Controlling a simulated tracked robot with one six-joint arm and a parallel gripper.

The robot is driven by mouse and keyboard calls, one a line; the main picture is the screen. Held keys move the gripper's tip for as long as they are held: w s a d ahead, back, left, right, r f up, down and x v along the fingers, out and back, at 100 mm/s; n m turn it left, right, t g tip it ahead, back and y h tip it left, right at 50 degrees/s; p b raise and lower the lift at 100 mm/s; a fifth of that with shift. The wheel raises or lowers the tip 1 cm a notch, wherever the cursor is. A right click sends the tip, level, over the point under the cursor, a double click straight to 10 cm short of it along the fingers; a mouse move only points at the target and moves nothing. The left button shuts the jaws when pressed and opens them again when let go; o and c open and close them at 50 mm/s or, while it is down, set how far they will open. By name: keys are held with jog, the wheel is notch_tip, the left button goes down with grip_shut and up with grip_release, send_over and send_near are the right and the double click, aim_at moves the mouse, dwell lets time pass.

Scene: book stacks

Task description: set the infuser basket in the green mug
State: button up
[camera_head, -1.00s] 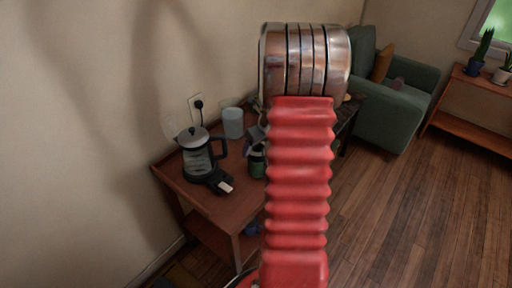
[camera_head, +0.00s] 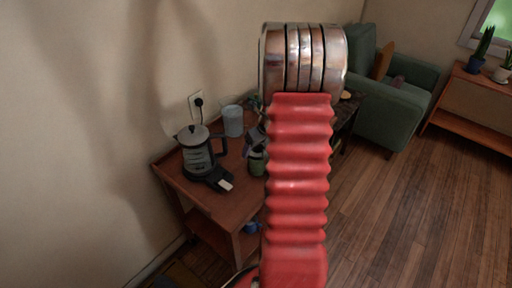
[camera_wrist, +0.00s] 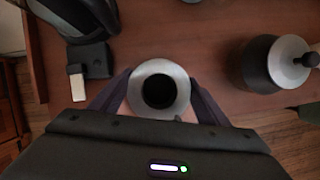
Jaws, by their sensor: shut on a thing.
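My gripper (camera_wrist: 159,94) is shut on a round, pale grey rimmed thing with a dark hollow middle, which I take to be the infuser basket (camera_wrist: 141,78). The basket sits between the two fingers, its opening facing the wrist camera. In the head view the gripper is mostly hidden by the arm, close to the mug. The wrist view shows no clear green, so I cannot tell whether the basket is above the mug or inside it.
On the table (camera_head: 231,205), a glass kettle with a black handle (camera_head: 197,157) stands at the left, a black block with a pale piece (camera_head: 219,181) before it. A pale canister (camera_head: 233,121) stands behind. A dark, metal-topped container (camera_wrist: 279,64) stands right of the basket in the wrist view.

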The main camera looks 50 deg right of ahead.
jog(key=shift+f, duration=1)
jog(key=o, duration=1.1)
jog(key=shift+o, duration=1.4)
jog(key=shift+r, duration=0.15)
jog(key=shift+r, duration=3.9)
